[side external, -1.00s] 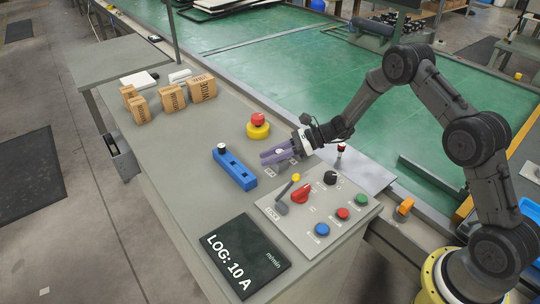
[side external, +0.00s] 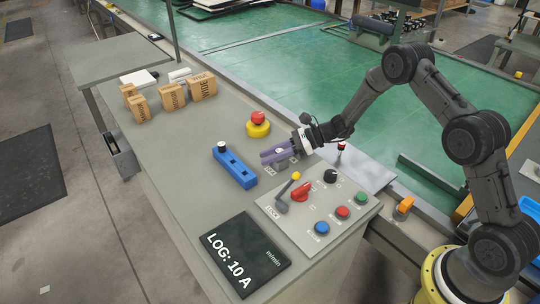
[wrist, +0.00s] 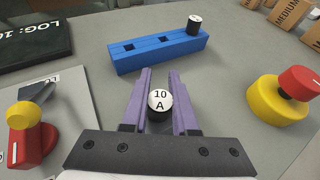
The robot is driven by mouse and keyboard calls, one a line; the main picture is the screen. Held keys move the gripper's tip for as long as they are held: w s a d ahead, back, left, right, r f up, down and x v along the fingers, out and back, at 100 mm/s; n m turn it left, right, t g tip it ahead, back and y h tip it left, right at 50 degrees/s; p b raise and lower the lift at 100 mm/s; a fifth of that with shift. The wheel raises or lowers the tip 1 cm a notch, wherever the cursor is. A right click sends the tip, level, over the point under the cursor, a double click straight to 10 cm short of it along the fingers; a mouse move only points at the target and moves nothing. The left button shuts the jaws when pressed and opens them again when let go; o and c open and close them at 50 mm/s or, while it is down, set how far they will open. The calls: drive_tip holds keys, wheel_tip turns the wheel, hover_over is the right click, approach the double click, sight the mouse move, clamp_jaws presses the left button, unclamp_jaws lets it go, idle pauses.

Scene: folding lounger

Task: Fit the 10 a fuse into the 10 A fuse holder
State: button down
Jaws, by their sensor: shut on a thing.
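The 10 A fuse (wrist: 160,100), with a round white top marked "10 A", sits between the purple fingers of my gripper (wrist: 158,85) in the wrist view. My gripper (side external: 277,155) is shut on it. In the side view the fingers are just above a small grey block (side external: 283,165) with little labels by it on the bench. This may be the fuse holder; I cannot tell whether the fuse touches it or is in it. A blue block (side external: 235,170) lies to the left of the fingers, with dark square openings and a black, white-topped fuse (wrist: 194,23) at one end.
A red-and-yellow emergency button (side external: 258,125) stands behind the gripper. A control panel (side external: 318,212) with a yellow-tipped lever, knobs and buttons is in front. A dark "LOG: 10 A" display (side external: 245,258) lies at the front. Cardboard boxes (side external: 172,97) stand farther back.

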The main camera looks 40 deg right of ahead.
idle(0.3)
drive_tip(key=c, duration=0.6)
unclamp_jaws()
drive_tip(key=v, duration=1.4)
